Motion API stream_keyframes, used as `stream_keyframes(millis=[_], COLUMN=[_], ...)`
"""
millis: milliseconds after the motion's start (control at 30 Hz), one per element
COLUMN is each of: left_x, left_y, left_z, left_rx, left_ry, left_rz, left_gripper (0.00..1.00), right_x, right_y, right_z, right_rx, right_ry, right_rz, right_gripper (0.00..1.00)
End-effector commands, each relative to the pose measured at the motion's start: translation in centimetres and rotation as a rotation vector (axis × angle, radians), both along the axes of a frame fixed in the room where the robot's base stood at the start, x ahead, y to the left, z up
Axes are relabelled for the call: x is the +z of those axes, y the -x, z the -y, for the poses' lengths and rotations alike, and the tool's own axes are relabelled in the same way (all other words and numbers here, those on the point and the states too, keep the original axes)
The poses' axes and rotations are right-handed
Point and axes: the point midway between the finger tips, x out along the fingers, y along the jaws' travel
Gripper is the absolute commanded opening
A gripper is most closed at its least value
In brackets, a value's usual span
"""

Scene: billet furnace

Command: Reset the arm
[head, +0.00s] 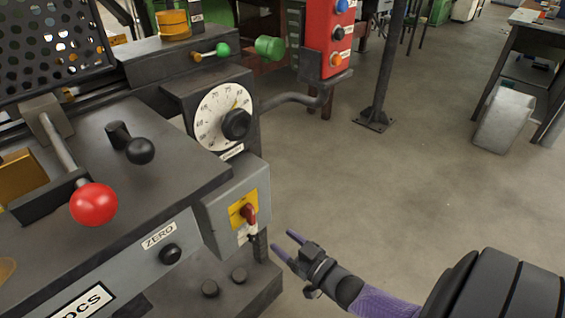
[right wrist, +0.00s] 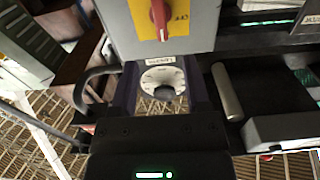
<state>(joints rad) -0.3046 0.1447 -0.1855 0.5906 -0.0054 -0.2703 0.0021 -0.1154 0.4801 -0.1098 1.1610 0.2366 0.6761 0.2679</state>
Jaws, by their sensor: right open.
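My right gripper (head: 284,244) is open and empty in the head view, in the air just right of the grey switch box at the machine's front corner. Its purple forearm comes in from the lower right. In the right wrist view its two fingers (right wrist: 163,88) are apart, with a white round dial visible between them, farther off. The red rotary switch (head: 248,213) on its yellow plate is left of the gripper, apart from it. It also shows at the top of the right wrist view (right wrist: 160,14). My left gripper is not in view.
The machine holds a red-ball lever (head: 93,204), a black-knobbed lever (head: 140,151), a numbered dial (head: 223,117) and a ZERO knob (head: 170,253). A red button box (head: 328,40) stands behind on a bent pipe. The floor (head: 400,190) to the right is mostly clear.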

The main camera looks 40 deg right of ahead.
Motion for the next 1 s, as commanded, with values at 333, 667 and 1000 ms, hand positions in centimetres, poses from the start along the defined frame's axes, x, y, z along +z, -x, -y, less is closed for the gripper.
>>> stream_keyframes(millis=[333,667,1000], left_x=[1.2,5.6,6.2], left_y=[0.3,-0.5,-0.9], left_z=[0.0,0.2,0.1], left_rx=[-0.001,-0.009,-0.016], left_ry=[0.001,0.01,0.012], left_rz=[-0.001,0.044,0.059], left_gripper=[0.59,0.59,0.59], right_x=[-3.8,-18.4,-18.6], right_y=[2.4,28.8,37.6], right_z=[-0.4,-5.8,-7.7], right_rx=[-0.034,0.012,0.095], right_ry=[0.033,0.253,0.315], right_rz=[-0.191,-1.318,-1.611], right_gripper=[0.6,0.6,0.6])
